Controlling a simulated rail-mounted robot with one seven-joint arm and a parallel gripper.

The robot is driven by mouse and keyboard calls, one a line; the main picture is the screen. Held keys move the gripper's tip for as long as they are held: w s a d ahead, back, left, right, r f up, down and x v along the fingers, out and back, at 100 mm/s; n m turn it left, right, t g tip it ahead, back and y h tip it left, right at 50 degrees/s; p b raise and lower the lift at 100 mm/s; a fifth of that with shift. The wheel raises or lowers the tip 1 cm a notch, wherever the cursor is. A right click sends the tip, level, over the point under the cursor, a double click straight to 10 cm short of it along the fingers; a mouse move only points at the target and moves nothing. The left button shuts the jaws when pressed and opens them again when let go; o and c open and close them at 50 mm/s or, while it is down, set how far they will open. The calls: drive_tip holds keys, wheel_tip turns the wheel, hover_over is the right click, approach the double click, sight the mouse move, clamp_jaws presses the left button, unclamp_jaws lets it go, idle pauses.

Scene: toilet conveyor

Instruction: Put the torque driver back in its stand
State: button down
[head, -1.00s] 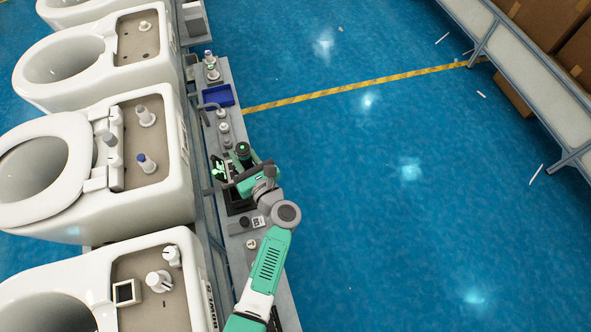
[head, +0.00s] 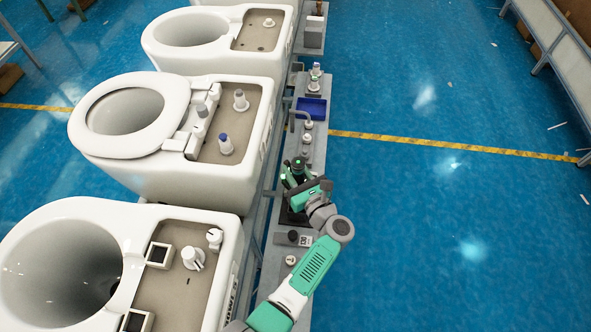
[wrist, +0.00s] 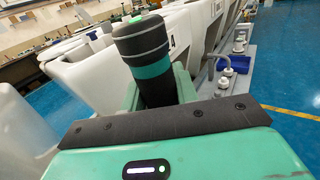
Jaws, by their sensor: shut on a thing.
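The torque driver is a dark cylinder with grey rings and a green band. It stands nearly upright in my gripper in the wrist view (wrist: 150,60), and its lower end is hidden behind the gripper body. In the head view the driver (head: 298,163) shows as a small dark top above the bench. My gripper (head: 294,180) is shut on it, over the narrow bench; its green fingers also show around the driver in the wrist view (wrist: 158,92). A black block (head: 291,216) sits on the bench just below the gripper, partly hidden by my arm. I cannot tell whether it is the stand.
White toilets (head: 190,130) line the left, close beside the bench (head: 268,262). A blue tray (head: 312,107), a bent pipe and several small fittings stand farther along the bench. A dark knob (head: 292,237) is nearer.

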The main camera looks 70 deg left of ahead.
drive_tip(key=shift+f+b, duration=0.95)
drive_tip(key=shift+f, duration=0.35)
drive_tip(key=shift+f+b, duration=0.25)
drive_tip(key=shift+b, duration=0.05)
drive_tip(key=shift+f+b, duration=3.6)
drive_tip(key=shift+f, duration=0.3)
drive_tip(key=c, duration=1)
unclamp_jaws()
drive_tip(key=shift+w, duration=0.1)
drive_tip(key=d+p, duration=0.2)
drive_tip(key=d, duration=0.5)
drive_tip(key=shift+w+d, duration=0.35)
